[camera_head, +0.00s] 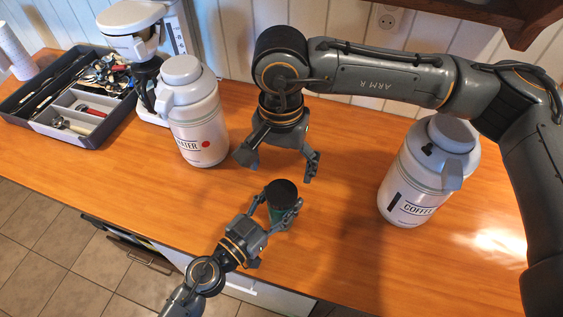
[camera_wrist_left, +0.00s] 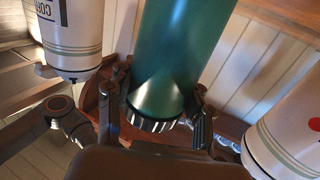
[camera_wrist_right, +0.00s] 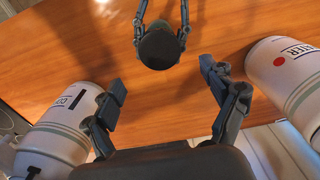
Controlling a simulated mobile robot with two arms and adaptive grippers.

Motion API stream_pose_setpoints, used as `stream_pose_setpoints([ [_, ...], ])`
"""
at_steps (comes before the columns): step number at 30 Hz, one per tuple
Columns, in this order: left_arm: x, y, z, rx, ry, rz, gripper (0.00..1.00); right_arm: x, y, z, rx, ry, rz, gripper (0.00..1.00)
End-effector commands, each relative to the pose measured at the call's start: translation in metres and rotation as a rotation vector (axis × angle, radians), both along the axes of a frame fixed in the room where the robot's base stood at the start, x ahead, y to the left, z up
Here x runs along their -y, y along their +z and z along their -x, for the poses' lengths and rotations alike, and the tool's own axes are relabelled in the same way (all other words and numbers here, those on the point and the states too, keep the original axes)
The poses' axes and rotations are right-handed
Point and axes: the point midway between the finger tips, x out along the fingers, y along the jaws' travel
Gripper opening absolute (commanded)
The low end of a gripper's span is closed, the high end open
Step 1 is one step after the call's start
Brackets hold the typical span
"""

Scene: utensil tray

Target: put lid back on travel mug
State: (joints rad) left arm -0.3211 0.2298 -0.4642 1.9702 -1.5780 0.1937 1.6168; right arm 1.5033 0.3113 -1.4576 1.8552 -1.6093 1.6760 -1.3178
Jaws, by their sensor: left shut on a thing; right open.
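The green travel mug (camera_head: 279,215) stands upright near the table's front edge, and its green body fills the middle of the left wrist view (camera_wrist_left: 180,50). A dark round lid (camera_head: 281,192) is at its top; the ribbed dark rim shows in the left wrist view (camera_wrist_left: 150,123) and the top in the right wrist view (camera_wrist_right: 160,47). I cannot tell whether it is fully seated. My left gripper (camera_head: 274,209) is shut around the mug near its top. My right gripper (camera_head: 277,165) is open and empty, its fingers pointing down just behind and above the mug.
A white WATER jug (camera_head: 197,120) stands left and a white COFFEE jug (camera_head: 415,185) right, below my right arm. The table (camera_head: 335,230) is clear between the mug and the COFFEE jug.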

Motion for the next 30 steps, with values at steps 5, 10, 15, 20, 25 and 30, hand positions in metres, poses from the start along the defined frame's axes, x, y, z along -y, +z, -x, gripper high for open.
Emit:
stream_pose_setpoints([
  [5, 0.000, 0.000, 0.000, 0.000, 0.000, -0.001, 0.00, 0.001, 0.002, 0.000, 0.001, 0.240, 0.001, 0.85],
  [10, 0.000, 0.000, 0.000, 0.000, 0.000, -0.001, 0.00, 0.001, 0.002, 0.000, 0.001, 0.348, 0.000, 0.85],
  [15, 0.000, 0.000, 0.000, 0.000, 0.000, -0.001, 0.00, 0.001, 0.002, 0.000, 0.001, 0.368, 0.000, 0.85],
  [20, 0.000, 0.000, 0.000, 0.000, 0.000, -0.001, 0.00, 0.001, 0.002, 0.000, 0.001, 0.366, 0.000, 0.85],
  [25, 0.000, 0.000, 0.000, 0.000, 0.000, -0.001, 0.00, 0.001, -0.005, 0.000, -0.001, 0.365, 0.000, 0.85],
  [30, 0.000, 0.000, 0.000, 0.000, 0.000, -0.001, 0.00, 0.001, -0.029, 0.001, -0.004, 0.365, 0.001, 0.85],
])
